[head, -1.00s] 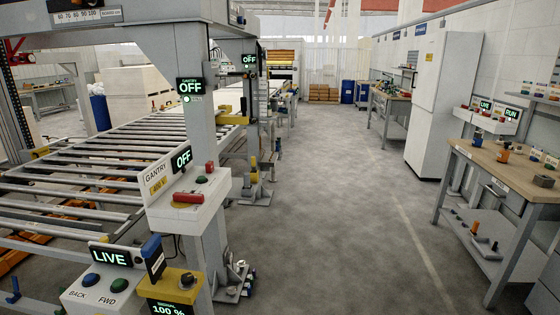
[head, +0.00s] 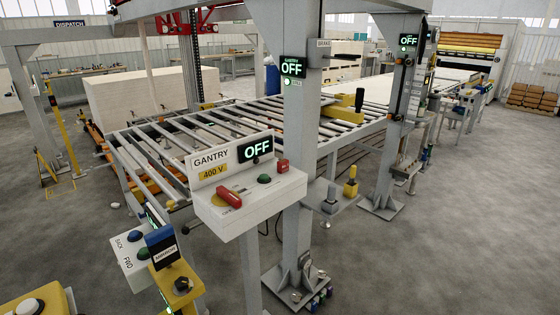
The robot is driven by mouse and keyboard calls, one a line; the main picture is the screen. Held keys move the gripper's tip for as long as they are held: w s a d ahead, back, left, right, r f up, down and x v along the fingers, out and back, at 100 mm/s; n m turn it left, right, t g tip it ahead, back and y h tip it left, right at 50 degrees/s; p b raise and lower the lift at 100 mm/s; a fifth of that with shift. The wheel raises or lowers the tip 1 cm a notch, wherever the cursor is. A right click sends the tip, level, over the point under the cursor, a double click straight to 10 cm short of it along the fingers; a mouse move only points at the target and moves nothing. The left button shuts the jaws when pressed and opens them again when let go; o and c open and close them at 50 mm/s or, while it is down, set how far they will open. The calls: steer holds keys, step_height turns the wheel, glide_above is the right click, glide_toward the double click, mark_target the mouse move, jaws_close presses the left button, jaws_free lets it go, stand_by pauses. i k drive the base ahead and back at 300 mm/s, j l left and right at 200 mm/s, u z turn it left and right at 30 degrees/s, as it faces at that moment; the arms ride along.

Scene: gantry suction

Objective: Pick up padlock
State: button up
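I cannot make out a padlock with certainty. Several small coloured items (head: 320,300), too small to identify, sit at the foot of the gantry post (head: 298,160). The white gantry control box (head: 248,212) carries a red handle (head: 229,196), a green button (head: 264,179) and a red button (head: 282,166). Its display (head: 255,150) reads OFF, and a label reads 400 V. My gripper is not in view.
A roller conveyor (head: 215,133) runs behind the gantry box. A BACK/FWD control box (head: 132,250) and a yellow post with a knob (head: 181,284) stand front left. A large pale block (head: 140,98) stands behind the conveyor. The grey floor at right (head: 470,210) is open.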

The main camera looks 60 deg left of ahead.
mark_target(282, 166)
steer(key=i+u, duration=0.25)
steer(key=i, duration=0.6)
steer(key=i+u, duration=0.3)
steer(key=i, duration=0.55)
steer(key=i+u, duration=0.55)
steer(key=u, duration=0.15)
steer(key=i+l+u, duration=0.2)
steer(key=u, duration=0.15)
steer(key=i+u, duration=0.25)
steer(key=u, duration=0.15)
steer(key=i+u, duration=0.2)
steer(key=u, duration=0.25)
steer(key=i+l+u, duration=0.15)
steer(key=u, duration=0.25)
steer(key=i+l+u, duration=0.2)
steer(key=u, duration=0.2)
steer(key=i, duration=0.1)
